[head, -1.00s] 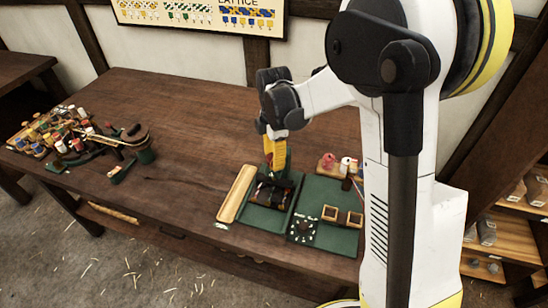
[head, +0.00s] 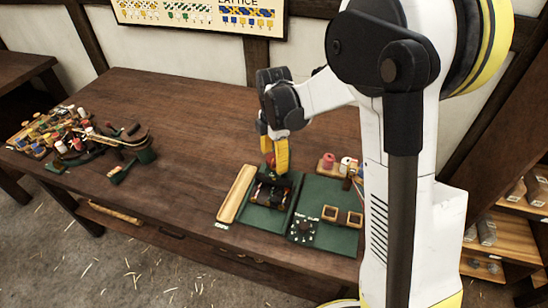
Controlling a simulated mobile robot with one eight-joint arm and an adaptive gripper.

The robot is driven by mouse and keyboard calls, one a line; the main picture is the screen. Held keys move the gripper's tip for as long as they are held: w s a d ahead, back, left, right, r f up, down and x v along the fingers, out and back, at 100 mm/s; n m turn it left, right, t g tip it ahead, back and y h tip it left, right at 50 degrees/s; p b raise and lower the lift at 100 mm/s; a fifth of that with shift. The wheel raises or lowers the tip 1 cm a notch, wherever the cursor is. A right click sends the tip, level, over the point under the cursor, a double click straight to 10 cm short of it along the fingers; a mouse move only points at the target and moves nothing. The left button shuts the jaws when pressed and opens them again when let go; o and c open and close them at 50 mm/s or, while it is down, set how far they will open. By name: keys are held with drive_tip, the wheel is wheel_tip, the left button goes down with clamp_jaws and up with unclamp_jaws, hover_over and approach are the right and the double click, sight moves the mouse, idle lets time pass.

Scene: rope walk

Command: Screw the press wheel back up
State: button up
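A small dark press (head: 271,191) sits on the left green mat (head: 262,217) near the table's front edge. A small red part (head: 270,161) shows at its top, by my fingertips; it may be the press wheel, but it is too small to be sure. My gripper (head: 275,165), with yellow fingers, points down over the back of the press. The fingers show side by side around or beside the red part. I cannot tell whether they touch it or how far apart they are.
A long wooden tray (head: 236,193) lies left of the press. Tools and bobbins (head: 75,138) crowd the far left. The table between is clear.

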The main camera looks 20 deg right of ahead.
sight(274, 158)
wheel_tip(274, 158, up, 12)
idle(0.6)
drive_tip(key=s+r+m+t+b, duration=0.1)
drive_tip(key=s+m+t, duration=0.6)
drive_tip(key=s+m, duration=1.3)
idle(0.4)
